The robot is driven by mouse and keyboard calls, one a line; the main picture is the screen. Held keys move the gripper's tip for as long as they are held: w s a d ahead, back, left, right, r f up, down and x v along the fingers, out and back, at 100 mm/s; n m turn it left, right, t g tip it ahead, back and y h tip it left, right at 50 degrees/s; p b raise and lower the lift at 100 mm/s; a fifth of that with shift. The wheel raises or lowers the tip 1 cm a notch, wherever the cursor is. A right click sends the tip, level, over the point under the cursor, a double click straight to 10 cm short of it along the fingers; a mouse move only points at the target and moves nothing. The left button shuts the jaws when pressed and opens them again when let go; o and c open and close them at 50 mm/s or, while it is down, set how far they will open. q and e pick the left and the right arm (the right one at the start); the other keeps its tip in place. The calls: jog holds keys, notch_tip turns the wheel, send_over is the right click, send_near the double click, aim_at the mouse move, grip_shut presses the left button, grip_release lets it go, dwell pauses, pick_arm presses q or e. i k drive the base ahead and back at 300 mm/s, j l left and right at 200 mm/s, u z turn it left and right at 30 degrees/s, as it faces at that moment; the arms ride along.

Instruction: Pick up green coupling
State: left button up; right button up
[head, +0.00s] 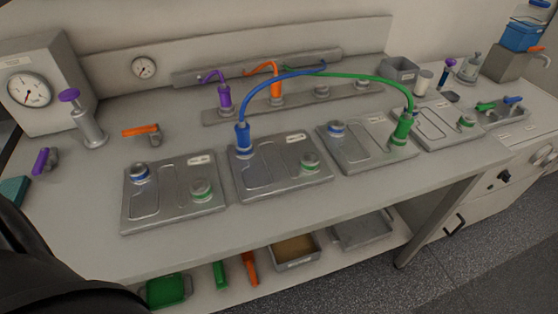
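A green coupling (402,128) stands upright on the right part of the third grey plate (368,158). A green hose (365,78) arches from its top back to the rear manifold. A blue coupling (243,137) stands on the second plate (282,182), with a blue hose running to the back. Neither of my grippers shows. A dark part of my own body fills the lower left corner.
Purple (224,97) and orange (276,86) couplings stand on the rear rail. The first plate (173,207) has blue- and green-ringed ports. The front bench strip is clear.

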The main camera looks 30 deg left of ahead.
aim_at(406, 120)
jog(key=i+l+u, duration=0.1)
jog(key=l, duration=0.25)
jog(key=i+l+u, duration=0.1)
jog(key=i+l, duration=0.15)
jog(key=i+l+u, duration=0.15)
jog(key=l, duration=0.3)
jog(key=i+l+u, duration=0.1)
jog(key=l, duration=0.3)
jog(key=i+j, duration=0.05)
jog(key=i, duration=0.05)
